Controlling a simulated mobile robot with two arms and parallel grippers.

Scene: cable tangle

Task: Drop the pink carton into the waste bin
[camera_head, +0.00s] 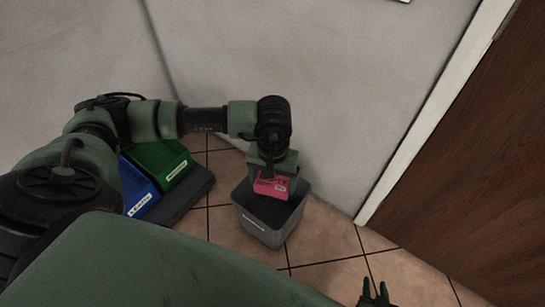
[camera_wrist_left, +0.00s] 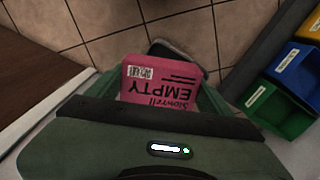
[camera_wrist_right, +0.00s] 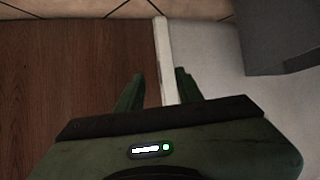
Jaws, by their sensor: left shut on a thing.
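The pink carton (camera_head: 271,189) is held by my left gripper (camera_head: 273,176) over the opening of the grey waste bin (camera_head: 268,232). In the left wrist view the carton (camera_wrist_left: 160,86) sits between the fingers and shows the word EMPTY and a barcode. A dark rounded edge (camera_wrist_left: 188,50) shows behind the carton there and looks like part of the bin. The carton covers much of the bin's opening from that side. My right gripper (camera_head: 375,294) is at the bottom right of the head view. Its fingers are apart and empty in the right wrist view (camera_wrist_right: 157,88).
A green bin (camera_head: 160,158) and a blue bin (camera_head: 138,188) stand on a dark base left of the waste bin. A yellow bin (camera_wrist_left: 308,30) shows in the left wrist view. A pale wall rises behind, and a brown door (camera_head: 480,160) stands at right.

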